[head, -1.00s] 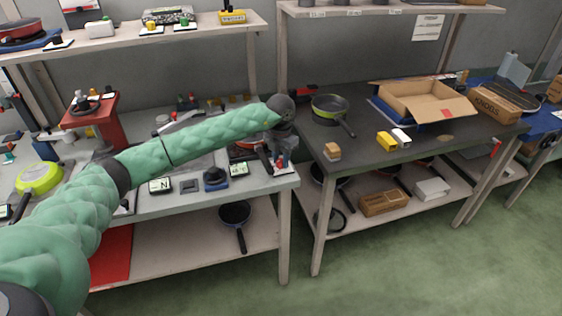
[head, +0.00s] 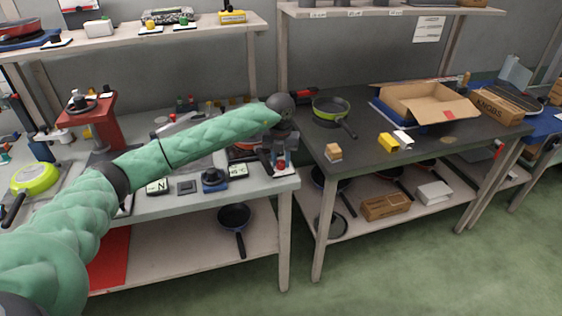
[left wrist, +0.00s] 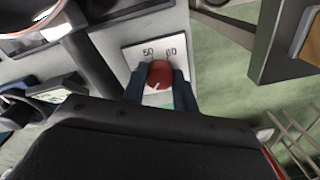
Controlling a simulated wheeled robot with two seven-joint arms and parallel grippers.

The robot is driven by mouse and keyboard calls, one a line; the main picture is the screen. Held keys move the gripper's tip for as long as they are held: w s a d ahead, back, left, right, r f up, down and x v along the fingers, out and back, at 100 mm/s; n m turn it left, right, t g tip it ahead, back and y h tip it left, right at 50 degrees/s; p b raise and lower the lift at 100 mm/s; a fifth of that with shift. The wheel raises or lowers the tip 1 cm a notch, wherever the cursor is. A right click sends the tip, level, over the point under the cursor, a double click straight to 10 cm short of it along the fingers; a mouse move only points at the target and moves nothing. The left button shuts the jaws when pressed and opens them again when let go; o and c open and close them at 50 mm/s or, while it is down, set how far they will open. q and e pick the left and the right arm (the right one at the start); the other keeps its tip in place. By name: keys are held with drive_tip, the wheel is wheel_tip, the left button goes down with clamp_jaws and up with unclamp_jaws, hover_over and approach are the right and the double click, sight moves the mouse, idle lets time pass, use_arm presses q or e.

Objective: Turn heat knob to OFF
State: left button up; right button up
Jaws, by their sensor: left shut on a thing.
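The heat knob is a red round knob (left wrist: 160,74) with a white pointer line, on a white plate (left wrist: 140,52) marked with numbers, in the left wrist view. The plate sits near the right front corner of the left bench. My left gripper (left wrist: 160,88) is shut on the knob, with one dark finger on each side of it. In the head view my left gripper (head: 281,160) reaches down onto the red knob at the bench corner. The lower part of the plate is hidden behind the gripper. My right gripper is not in view.
The left bench (head: 222,195) also holds a blue knob device (head: 214,177), small label plates and a red press-like stand (head: 93,125). A dark pan (left wrist: 35,14) is close to the wrist. The right bench (head: 372,155) stands across a narrow gap.

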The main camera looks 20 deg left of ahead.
sight(280, 161)
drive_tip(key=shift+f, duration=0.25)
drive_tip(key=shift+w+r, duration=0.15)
use_arm(q)
drive_tip(key=o, duration=0.7)
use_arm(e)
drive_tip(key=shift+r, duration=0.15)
